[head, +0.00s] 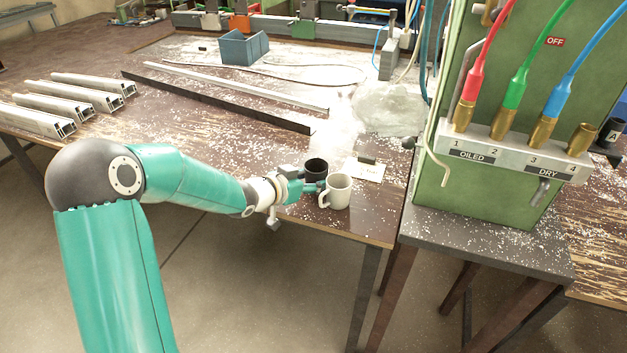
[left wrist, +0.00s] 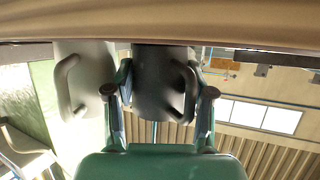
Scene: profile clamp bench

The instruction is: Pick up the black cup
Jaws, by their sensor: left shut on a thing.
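The black cup (head: 316,169) stands near the front right corner of the wooden bench, partly hidden by my gripper. My left gripper (head: 311,186) reaches it from the left and is shut on it. In the left wrist view, which appears upside down, the black cup (left wrist: 160,85) sits between the two fingers of my left gripper (left wrist: 160,95), with its handle at the right finger. I cannot tell whether the cup is clear of the bench. My right gripper is not in view.
A white mug (head: 336,191) stands close beside the black cup, and it also shows in the left wrist view (left wrist: 88,75). A paper card (head: 364,172) lies behind them. A green valve cabinet (head: 500,120) stands to the right. Metal profiles (head: 240,88) lie across the bench.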

